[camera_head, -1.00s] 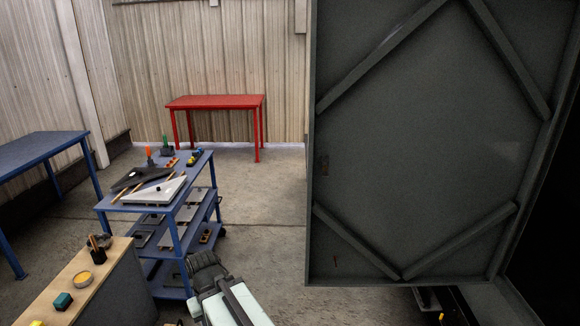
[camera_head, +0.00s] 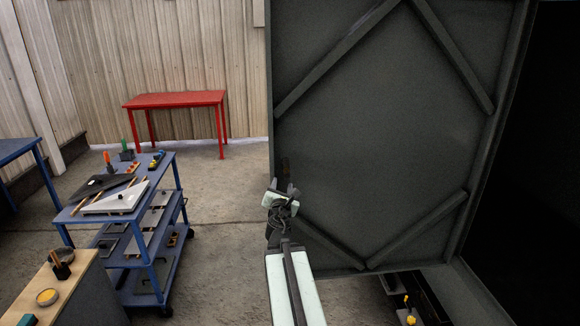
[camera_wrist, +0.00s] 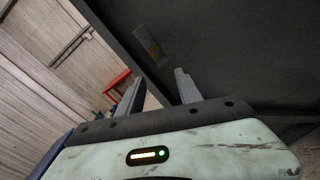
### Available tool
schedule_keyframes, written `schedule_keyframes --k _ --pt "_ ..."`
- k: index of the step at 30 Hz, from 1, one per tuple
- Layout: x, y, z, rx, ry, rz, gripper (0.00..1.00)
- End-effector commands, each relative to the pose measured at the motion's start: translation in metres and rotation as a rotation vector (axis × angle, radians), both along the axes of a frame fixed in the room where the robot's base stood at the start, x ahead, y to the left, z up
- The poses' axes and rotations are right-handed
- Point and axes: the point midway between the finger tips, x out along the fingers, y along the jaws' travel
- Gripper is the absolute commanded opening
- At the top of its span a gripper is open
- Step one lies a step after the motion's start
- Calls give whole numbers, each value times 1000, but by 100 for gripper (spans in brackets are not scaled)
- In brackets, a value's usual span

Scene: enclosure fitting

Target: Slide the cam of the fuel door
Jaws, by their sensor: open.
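The fuel door (camera_head: 385,130) is a large dark grey panel with diagonal braces. It stands open and fills the right half of the head view. What looks like the cam, a small brownish plate (camera_head: 285,166), sits near the door's left edge. It also shows in the wrist view (camera_wrist: 148,46), ahead of the fingertips. My gripper (camera_head: 281,188) is just below the plate in the head view, close to the door's left edge. In the wrist view its two fingers (camera_wrist: 160,84) are apart with nothing between them. I cannot tell whether a fingertip touches the door.
A blue cart (camera_head: 160,215) with tools and plates stands left of my arm. A wooden-topped bench (camera_head: 75,275) is at the lower left. A red table (camera_head: 175,100) stands by the far wall. A dark opening (camera_head: 545,140) lies right of the door. Floor between cart and door is clear.

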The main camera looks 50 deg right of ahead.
Motion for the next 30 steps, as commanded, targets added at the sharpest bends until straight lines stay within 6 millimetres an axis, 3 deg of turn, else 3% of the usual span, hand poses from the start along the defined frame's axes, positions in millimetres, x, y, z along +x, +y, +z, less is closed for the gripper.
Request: schedule_keyframes --k 1,4,14,24,30 --pt "-8 -12 10 -111 85 35 42" --pt "-12 -18 14 -254 203 94 42" --pt "-10 -22 13 -309 249 119 42" --pt "33 -60 13 -307 249 117 42" --pt "41 -66 13 -307 249 116 42"
